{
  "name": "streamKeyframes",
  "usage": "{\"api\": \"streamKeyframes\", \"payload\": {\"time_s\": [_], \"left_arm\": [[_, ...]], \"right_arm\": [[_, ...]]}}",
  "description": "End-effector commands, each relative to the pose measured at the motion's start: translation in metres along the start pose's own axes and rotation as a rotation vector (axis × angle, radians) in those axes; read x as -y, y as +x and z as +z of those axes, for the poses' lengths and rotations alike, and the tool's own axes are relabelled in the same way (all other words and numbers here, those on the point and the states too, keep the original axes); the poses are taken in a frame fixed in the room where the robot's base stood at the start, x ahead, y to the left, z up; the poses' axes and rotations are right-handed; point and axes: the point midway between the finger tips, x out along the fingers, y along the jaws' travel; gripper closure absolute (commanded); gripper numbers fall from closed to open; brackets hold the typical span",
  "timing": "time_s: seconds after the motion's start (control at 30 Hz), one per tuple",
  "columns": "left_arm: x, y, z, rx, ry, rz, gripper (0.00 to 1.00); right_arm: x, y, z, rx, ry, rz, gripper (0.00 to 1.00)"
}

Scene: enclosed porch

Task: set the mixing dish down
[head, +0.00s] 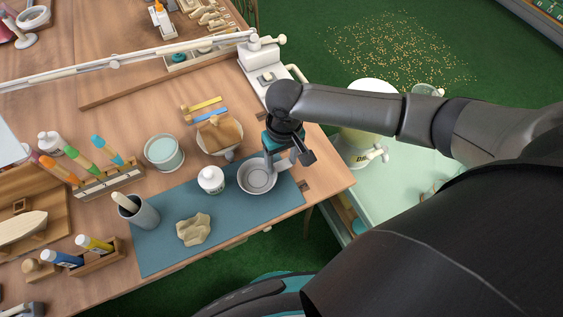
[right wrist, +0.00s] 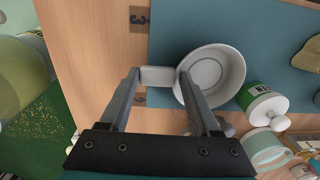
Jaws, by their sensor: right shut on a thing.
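The mixing dish is a small round pale grey bowl (head: 257,178) with a flat tab handle, over the right end of the blue-grey mat (head: 163,246). My right gripper (head: 283,161) reaches down at the dish's upper right side. In the right wrist view the dish (right wrist: 213,76) is upright and looks empty. There the right gripper's fingers (right wrist: 159,77) are shut on its handle, one on each side. I cannot tell whether the dish's base touches the mat or hangs just above it. My left gripper is out of view.
A white lidded jar (head: 211,180) stands close left of the dish. A beige lump (head: 193,229) lies on the mat, with a grey cup (head: 138,212) at its left. A glass jar (head: 164,153) stands behind. The table's front edge is close to the dish.

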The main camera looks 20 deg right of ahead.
Motion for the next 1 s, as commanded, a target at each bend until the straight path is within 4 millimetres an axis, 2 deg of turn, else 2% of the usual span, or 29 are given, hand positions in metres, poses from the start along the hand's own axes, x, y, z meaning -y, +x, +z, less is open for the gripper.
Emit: {"api": "streamKeyframes", "payload": {"time_s": [0.03, 0.37, 0.4, 0.67, 0.9, 1.0], "left_arm": [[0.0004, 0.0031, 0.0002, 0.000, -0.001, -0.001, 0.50], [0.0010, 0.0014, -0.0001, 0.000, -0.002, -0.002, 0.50], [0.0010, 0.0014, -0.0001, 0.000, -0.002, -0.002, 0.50], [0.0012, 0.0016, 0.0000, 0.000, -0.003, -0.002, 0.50], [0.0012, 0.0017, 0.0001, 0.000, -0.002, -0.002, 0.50], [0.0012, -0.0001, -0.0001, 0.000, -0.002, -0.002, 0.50]], "right_arm": [[0.0000, 0.0064, -0.0001, 0.000, 0.000, 0.000, 0.97], [0.0003, 0.0073, -0.0004, -0.001, -0.001, -0.001, 0.97], [0.0002, 0.0078, -0.0004, -0.002, -0.002, -0.001, 0.34], [0.0000, 0.0075, -0.0004, -0.001, -0.001, -0.001, 0.06], [-0.0001, 0.0069, -0.0005, -0.002, -0.001, 0.000, 0.06], [-0.0003, 0.0008, -0.0005, -0.002, 0.000, 0.000, 0.06]]}}
